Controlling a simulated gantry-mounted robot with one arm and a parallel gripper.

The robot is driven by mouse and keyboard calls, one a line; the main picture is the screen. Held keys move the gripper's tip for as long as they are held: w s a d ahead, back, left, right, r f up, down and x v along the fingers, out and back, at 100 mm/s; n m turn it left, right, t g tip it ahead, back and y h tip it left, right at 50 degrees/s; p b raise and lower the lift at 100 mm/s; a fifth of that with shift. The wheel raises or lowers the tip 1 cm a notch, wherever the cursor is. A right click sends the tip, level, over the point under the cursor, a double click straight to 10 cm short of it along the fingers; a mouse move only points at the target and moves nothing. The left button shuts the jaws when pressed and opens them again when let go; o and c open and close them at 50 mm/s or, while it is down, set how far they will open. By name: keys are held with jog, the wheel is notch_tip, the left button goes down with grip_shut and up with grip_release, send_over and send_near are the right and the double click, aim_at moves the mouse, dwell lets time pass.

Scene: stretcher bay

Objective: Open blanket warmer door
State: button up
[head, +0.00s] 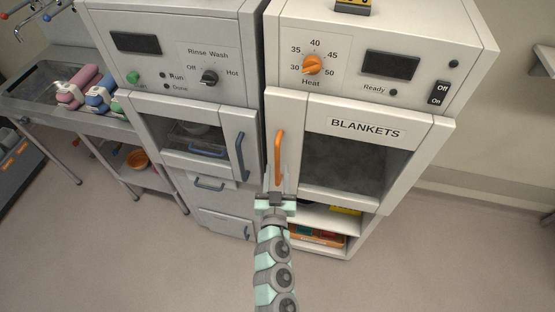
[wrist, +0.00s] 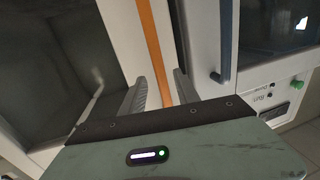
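The blanket warmer (head: 460,25) is the white cabinet on the right, with a glass-front door (head: 365,128) labelled BLANKETS that looks shut. Its orange vertical handle (head: 279,157) is on the door's left side. My gripper (head: 276,187) is at the lower part of this handle. In the wrist view, the orange handle (wrist: 152,45) runs down between the two fingers of my gripper (wrist: 166,85). The fingers are apart, with a gap visible on both sides of the handle. Whether a finger touches it is hard to tell.
A rinse-wash cabinet (head: 190,15) with a blue-grey handle (head: 240,156) stands close on the left. That handle also shows in the wrist view (wrist: 226,40). A metal sink table (head: 100,122) is farther left. An open shelf (head: 318,222) lies below the door. The floor in front is clear.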

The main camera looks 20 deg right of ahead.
aim_at(277, 164)
jog(key=shift+x, duration=2.15)
jog(key=shift+c, duration=0.5)
grip_shut()
